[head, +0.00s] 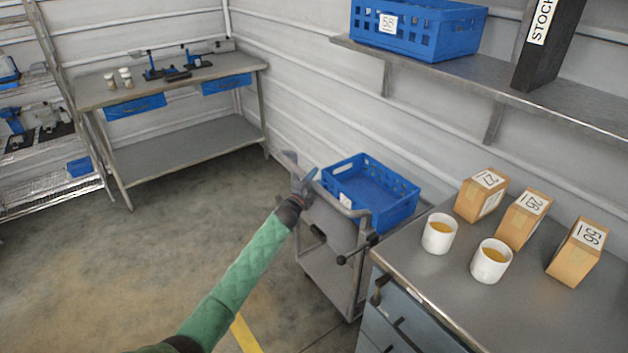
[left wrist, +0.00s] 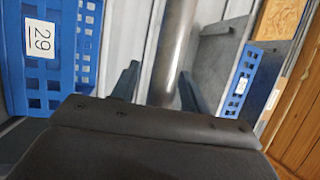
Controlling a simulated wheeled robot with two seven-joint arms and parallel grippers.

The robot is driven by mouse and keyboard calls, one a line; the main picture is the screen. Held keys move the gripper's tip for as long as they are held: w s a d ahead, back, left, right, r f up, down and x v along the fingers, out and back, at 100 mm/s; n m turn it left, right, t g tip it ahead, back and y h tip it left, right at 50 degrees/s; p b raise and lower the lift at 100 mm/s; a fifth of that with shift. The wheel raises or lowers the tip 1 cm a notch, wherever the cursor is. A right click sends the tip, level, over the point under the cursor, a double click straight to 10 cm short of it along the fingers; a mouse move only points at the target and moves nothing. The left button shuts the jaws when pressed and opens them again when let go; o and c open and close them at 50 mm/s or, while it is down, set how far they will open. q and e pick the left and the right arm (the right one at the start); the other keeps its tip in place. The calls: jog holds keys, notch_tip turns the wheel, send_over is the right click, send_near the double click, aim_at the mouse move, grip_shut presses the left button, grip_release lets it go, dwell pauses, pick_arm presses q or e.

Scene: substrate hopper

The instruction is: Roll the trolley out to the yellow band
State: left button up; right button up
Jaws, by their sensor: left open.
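The grey trolley (head: 328,228) stands against the right wall beside the bench, with a blue crate (head: 368,190) on its top deck. My left gripper (head: 304,184) is at the trolley's push handle, on the side facing me. In the left wrist view the open fingers (left wrist: 158,88) stand on either side of a round metal bar (left wrist: 176,45), apparently the handle; I cannot tell whether they touch it. The yellow band (head: 245,335) shows on the floor at the bottom of the head view, partly hidden by my left arm. My right gripper is not in view.
A grey bench (head: 450,285) with two white cups and several cardboard boxes stands close to the trolley's right. A wall shelf (head: 560,100) holds another blue crate (head: 418,30). A workbench (head: 175,85) stands at the back left. The concrete floor (head: 170,240) left of the trolley is clear.

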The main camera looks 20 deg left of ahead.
pick_arm(q)
grip_shut()
jog(key=shift+s+a, duration=0.1)
